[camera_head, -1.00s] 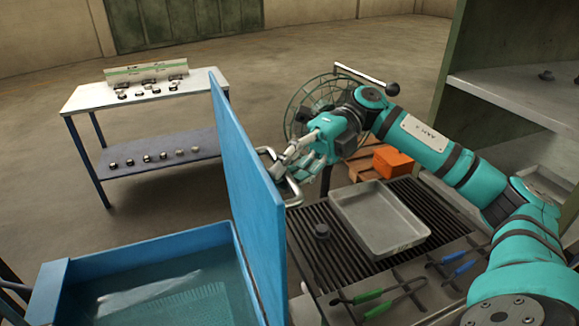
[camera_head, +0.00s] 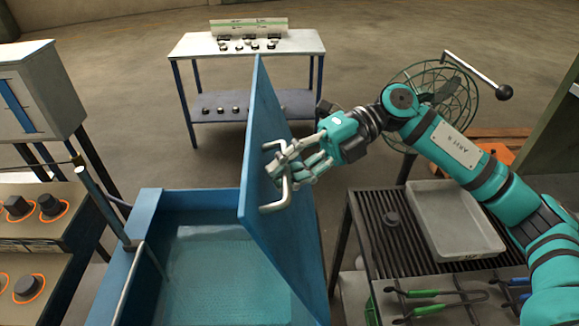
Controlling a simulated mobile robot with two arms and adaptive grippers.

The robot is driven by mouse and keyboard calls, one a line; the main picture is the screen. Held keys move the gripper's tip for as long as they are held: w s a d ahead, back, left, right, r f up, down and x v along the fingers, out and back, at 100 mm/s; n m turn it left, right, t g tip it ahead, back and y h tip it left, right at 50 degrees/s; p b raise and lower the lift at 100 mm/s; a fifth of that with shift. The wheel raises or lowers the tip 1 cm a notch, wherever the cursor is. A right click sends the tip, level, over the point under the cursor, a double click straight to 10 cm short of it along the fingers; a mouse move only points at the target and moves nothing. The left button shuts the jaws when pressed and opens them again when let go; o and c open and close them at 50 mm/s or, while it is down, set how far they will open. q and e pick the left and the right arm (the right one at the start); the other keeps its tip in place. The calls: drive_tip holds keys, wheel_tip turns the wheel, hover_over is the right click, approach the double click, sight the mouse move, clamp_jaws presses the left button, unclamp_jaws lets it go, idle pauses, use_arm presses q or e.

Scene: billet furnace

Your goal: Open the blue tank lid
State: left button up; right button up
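The blue tank (camera_head: 148,215) holds clear greenish water and stands at the lower middle. Its blue lid (camera_head: 262,150) is up, standing nearly upright along the tank's right side, so the water shows. A metal bar handle (camera_head: 275,207) sits on the lid's right face. My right gripper (camera_head: 288,165) comes in from the right, with its grey fingers around the handle; they partly hide it. The fingers look closed on the bar. My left gripper is not in view.
Right of the lid is a slatted bench with a metal tray (camera_head: 455,222) and green-handled tongs (camera_head: 425,293). A white-topped table (camera_head: 195,45) stands behind. A panel with black knobs (camera_head: 50,204) and a pipe (camera_head: 102,205) are at left.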

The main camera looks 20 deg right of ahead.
drive_tip(key=o, duration=0.4)
drive_tip(key=shift+o, duration=0.2)
drive_tip(key=shift+d, duration=0.15)
drive_tip(key=v, duration=1.2)
drive_tip(key=shift+r, duration=0.25)
